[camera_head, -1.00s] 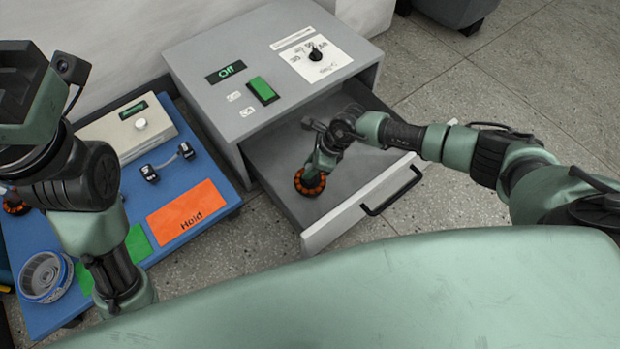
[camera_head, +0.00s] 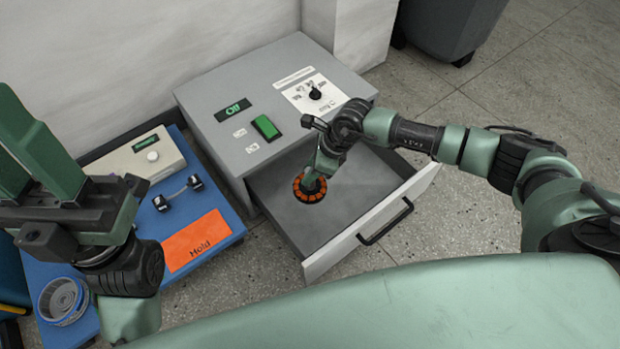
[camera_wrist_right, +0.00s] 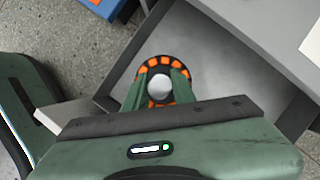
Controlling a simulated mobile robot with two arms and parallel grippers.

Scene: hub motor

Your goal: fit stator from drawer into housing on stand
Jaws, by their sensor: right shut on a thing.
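The stator (camera_head: 310,195), a black ring with orange segments, is at the drawer (camera_head: 388,215). My right gripper (camera_head: 317,176) is shut on its middle from above. In the right wrist view both fingers (camera_wrist_right: 160,90) flank a pale round centre inside the stator (camera_wrist_right: 163,62). The gap between stator and drawer floor is hard to judge. The housing (camera_head: 63,300), apparently the round blue-grey cup, is at the lower left on the blue bench. My left gripper (camera_head: 35,150) is at the left edge, fingers up and apart, empty, away from the housing.
The grey cabinet (camera_head: 225,130) has a green button and a dial; its drawer is pulled out. The drawer walls surround my right gripper.

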